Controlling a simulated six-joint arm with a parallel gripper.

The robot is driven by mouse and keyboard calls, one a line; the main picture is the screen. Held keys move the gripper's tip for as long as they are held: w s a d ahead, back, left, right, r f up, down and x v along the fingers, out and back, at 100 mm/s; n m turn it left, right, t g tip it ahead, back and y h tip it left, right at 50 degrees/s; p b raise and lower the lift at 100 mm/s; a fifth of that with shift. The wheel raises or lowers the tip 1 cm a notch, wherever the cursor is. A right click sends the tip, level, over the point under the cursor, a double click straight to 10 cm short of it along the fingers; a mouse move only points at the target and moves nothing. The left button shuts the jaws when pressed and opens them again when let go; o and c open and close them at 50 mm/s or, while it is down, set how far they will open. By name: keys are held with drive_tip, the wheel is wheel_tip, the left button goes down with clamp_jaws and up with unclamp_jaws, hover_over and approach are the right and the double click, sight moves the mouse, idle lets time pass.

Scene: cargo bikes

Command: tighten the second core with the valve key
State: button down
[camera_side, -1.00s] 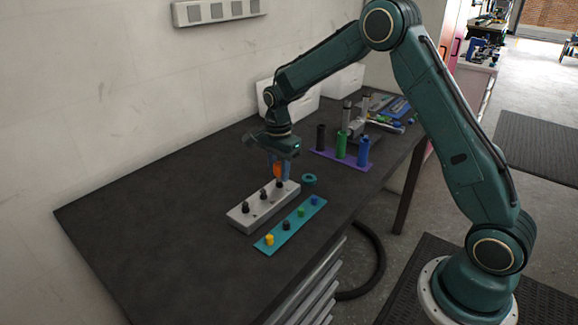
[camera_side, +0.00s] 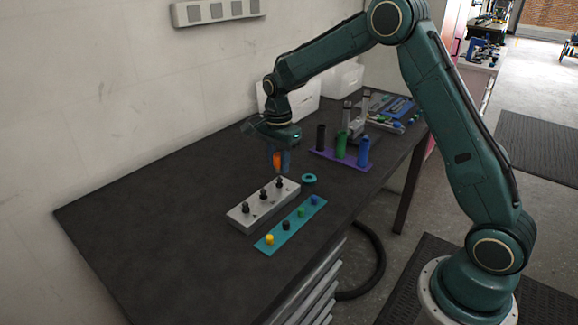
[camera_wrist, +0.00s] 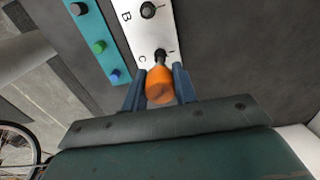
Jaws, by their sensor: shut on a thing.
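My gripper (camera_side: 280,163) is shut on the orange valve key (camera_side: 276,160), which points down. The key also shows in the wrist view (camera_wrist: 160,86), between the two blue fingers. The pale valve block (camera_side: 250,219) lies on the dark bench with three black stems in a row. The key hangs just above the far-end stem (camera_side: 279,183), apart from it in the side view. The middle stem (camera_side: 263,194) stands upright and free. In the wrist view the block (camera_wrist: 146,30) shows letters B and C, and the key is at the C end. Whether cores sit inside the stems is too small to tell.
A teal strip (camera_side: 278,236) with yellow, black, green and blue caps lies beside the block. A teal ring (camera_side: 309,178) lies near its far end. Black, green and blue bottles (camera_side: 341,146) stand on a purple mat farther back. The bench's left side is clear.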

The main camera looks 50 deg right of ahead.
drive_tip(key=shift+r, duration=1)
drive_tip(key=shift+r, duration=0.7)
drive_tip(key=shift+r, duration=0.4)
